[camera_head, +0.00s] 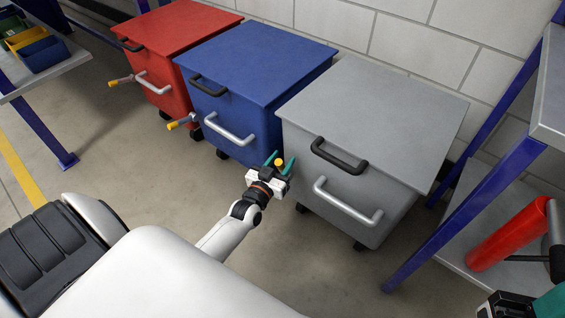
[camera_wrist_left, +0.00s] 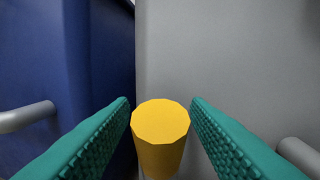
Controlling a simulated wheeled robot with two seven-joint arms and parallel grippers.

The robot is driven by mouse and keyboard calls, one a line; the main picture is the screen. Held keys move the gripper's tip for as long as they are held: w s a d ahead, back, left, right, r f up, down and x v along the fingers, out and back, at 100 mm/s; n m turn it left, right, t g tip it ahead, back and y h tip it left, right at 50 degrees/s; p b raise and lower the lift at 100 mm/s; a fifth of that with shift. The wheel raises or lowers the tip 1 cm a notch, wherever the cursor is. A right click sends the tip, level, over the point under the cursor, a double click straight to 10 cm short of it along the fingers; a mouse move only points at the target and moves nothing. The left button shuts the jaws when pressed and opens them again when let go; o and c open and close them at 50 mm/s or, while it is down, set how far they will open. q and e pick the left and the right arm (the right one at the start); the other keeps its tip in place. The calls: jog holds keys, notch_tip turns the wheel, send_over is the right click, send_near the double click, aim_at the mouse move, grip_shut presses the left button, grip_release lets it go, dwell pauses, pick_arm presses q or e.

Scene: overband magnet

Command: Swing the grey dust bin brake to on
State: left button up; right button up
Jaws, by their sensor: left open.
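The grey dust bin (camera_head: 340,135) stands at the right of a row of three bins, with a black handle and a silver handle on its front. Its brake lever shows as a yellow knob (camera_head: 279,162) near its left front edge. My left gripper (camera_head: 279,160) is at this knob, with its green fingers open. In the left wrist view the yellow knob (camera_wrist_left: 160,135) stands between the two fingers, with a gap on each side. The lever's shaft is mostly hidden below the knob.
The blue bin (camera_head: 255,60) and red bin (camera_head: 175,28) stand to the left, each with a yellow-tipped lever sticking out. A blue-legged rack with a red cylinder (camera_head: 510,235) stands at the right. A shelf with small coloured trays is at upper left. Floor before the bins is clear.

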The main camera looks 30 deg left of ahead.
pick_arm(q)
jog(key=shift+w, duration=0.45)
jog(key=shift+c, duration=0.3)
grip_shut()
